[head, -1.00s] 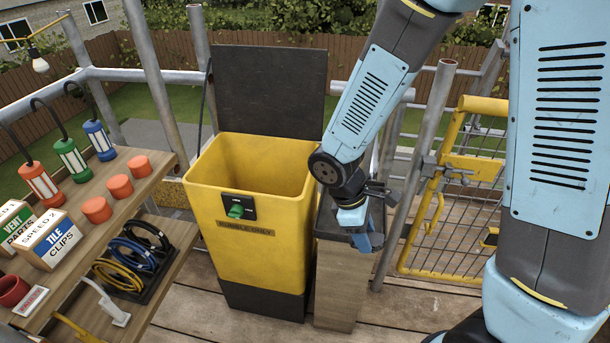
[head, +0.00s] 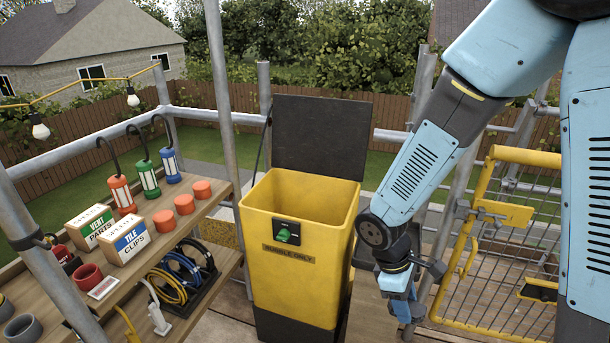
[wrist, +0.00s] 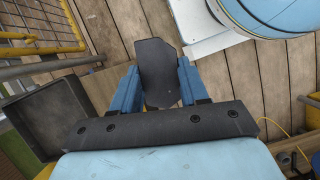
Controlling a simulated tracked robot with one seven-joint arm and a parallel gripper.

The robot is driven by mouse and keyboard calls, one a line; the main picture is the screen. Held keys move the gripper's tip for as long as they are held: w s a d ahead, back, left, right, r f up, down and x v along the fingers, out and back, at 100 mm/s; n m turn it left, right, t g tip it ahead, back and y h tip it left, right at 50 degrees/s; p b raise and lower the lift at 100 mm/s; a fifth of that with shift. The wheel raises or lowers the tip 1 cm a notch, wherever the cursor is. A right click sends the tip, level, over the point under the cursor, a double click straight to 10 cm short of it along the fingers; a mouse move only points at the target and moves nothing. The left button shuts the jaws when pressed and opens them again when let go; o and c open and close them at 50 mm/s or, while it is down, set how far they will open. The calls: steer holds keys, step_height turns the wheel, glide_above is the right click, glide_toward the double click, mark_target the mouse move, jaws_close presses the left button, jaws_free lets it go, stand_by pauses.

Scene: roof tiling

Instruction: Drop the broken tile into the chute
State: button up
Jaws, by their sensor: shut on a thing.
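The rubble chute (head: 297,285) is a yellow bin marked "RUBBLE ONLY", left of my arm in the head view. Its black lid (head: 320,135) stands raised and its mouth is open. My gripper (head: 408,308) points down to the right of the chute, outside it and below its rim. In the wrist view my gripper (wrist: 158,85) has its blue fingers shut on a dark grey piece of tile (wrist: 158,70) with an angular end. The tile cannot be made out in the head view.
A wooden stand (head: 370,320) is beside the chute, partly behind my arm. A dark tray (wrist: 40,115) lies left in the wrist view. A yellow mesh gate (head: 490,290) is at right. Shelves with a tile clips box (head: 125,240) are at left.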

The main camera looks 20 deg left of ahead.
steer(key=w+d+f+m+g+y, duration=0.1)
steer(key=w+d+f+m, duration=0.3)
steer(key=w, duration=0.5)
steer(key=w+d+f+m+g+y, duration=0.1)
steer(key=w+d+f+m, duration=0.3)
steer(key=w, duration=0.5)
steer(key=w+d+f+m+g+y, duration=0.1)
steer(key=w+d+f+m, duration=0.4)
steer(key=w, duration=0.5)
steer(key=d+m+y, duration=0.1)
steer(key=d+m, duration=0.1)
steer(key=d, duration=0.1)
steer(key=shift+d+g, duration=0.3)
steer(key=shift+d, duration=0.1)
